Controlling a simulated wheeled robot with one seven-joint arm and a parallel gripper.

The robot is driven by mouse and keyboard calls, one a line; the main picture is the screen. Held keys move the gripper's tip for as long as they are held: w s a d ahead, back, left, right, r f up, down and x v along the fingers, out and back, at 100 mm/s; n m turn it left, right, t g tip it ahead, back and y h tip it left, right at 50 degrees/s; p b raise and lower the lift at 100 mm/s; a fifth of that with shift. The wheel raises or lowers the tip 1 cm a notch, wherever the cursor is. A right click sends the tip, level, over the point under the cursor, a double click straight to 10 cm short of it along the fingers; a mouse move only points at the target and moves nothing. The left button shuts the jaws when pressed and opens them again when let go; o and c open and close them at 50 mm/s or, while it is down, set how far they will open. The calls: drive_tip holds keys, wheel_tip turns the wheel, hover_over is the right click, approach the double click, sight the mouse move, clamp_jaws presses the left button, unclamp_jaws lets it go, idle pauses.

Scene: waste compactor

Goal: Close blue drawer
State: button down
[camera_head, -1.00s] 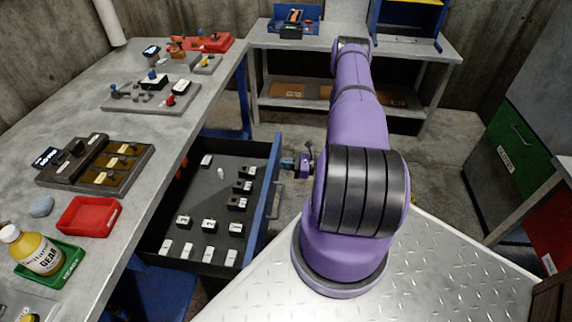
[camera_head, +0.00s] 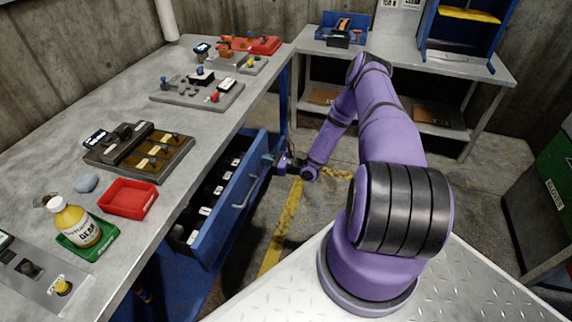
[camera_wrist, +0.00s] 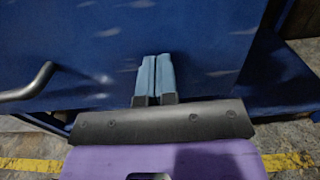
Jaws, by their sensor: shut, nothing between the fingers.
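The blue drawer (camera_head: 228,212) is under the left workbench and is partly open. Several small dark items with white labels show in the gap behind its front. Its grey bar handle (camera_head: 245,192) is on the front and also shows at the left of the wrist view (camera_wrist: 30,85). My gripper (camera_head: 272,163) is at the drawer front's far upper part, beyond the handle. In the wrist view my gripper (camera_wrist: 152,78) has its two blue-grey fingers together, pointing at the blue front (camera_wrist: 200,40). Whether the tips touch it I cannot tell.
The grey workbench top (camera_head: 100,75) holds a red tray (camera_head: 128,198), a yellow bottle (camera_head: 75,225) and control panels (camera_head: 197,88). A second bench (camera_head: 400,60) stands at the back. Yellow-marked floor (camera_head: 283,225) right of the drawer is clear.

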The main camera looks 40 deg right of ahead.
drive_tip(key=x, duration=1)
drive_tip(key=shift+w+a, duration=0.2)
drive_tip(key=shift+w+a+r, duration=0.15)
drive_tip(key=shift+w, duration=0.15)
drive_tip(key=shift+w+a+r, duration=0.1)
drive_tip(key=shift+r, duration=0.05)
